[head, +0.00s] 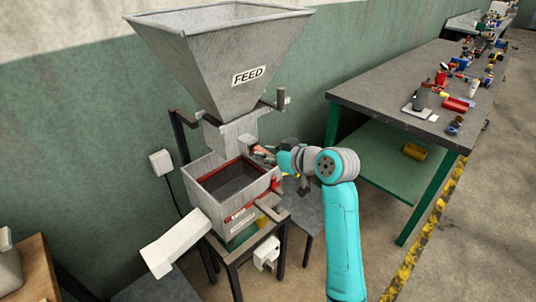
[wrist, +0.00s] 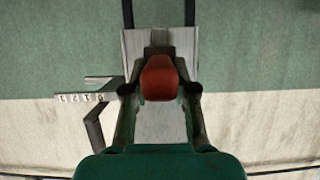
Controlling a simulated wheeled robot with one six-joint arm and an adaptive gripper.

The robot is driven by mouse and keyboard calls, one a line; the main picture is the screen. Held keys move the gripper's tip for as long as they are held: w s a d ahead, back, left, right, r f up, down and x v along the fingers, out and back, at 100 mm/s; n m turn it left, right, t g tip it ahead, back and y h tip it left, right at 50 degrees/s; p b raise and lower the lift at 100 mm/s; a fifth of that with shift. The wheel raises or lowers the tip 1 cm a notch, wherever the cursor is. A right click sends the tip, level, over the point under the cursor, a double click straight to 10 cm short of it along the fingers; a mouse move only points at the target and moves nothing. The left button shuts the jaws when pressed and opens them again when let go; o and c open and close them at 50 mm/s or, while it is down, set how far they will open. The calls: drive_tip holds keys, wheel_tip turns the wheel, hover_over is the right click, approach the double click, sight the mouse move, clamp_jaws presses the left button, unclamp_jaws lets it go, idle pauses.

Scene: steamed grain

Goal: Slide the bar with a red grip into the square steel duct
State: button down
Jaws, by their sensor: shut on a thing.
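The square steel duct (head: 232,131) hangs below the grey FEED hopper in the head view. In the wrist view its grey metal face (wrist: 132,50) fills the middle, behind the red grip (wrist: 158,78). My gripper (wrist: 158,90) is shut on this grip, one finger on each side. A short grey piece of the bar (wrist: 158,40) shows beyond the grip, against the duct. I cannot tell whether its far end is inside the duct. In the head view my gripper (head: 268,151) is beside the duct's right side, and the bar is mostly hidden.
A grey open box with a red rim (head: 235,170) stands below the duct. A pale chute (head: 172,240) sticks out at its left. A small numbered plate (wrist: 80,98) shows beside the duct. A cluttered workbench (head: 385,85) stands at the right.

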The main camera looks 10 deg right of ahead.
drive_tip(key=shift+w+a, duration=0.4)
drive_tip(key=shift+w, duration=0.15)
idle(0.6)
drive_tip(key=c, duration=0.8)
unclamp_jaws()
drive_tip(key=shift+c, duration=0.2)
drive_tip(key=v, duration=1.2)
drive_tip(key=s+d+f+m+t+h, duration=0.1)
drive_tip(key=s+f+m+h, duration=0.25)
drive_tip(key=s+f, duration=0.75)
drive_tip(key=s+d+f+m+t+h, duration=0.15)
drive_tip(key=s+f+m, duration=0.25)
drive_tip(key=s+f, duration=0.7)
drive_tip(key=s+d+f+h, duration=0.1)
drive_tip(key=s+f+h, duration=0.35)
drive_tip(key=s, duration=0.75)
drive_tip(key=s+r, duration=0.2)
drive_tip(key=s, duration=0.5)
drive_tip(key=s+r+t+y, duration=0.1)
drive_tip(key=s+r, duration=0.1)
drive_tip(key=s, duration=0.6)
drive_tip(key=shift+s+d+r, duration=0.2)
drive_tip(key=shift+d+r, duration=0.1)
drive_tip(key=shift+r, duration=0.1)
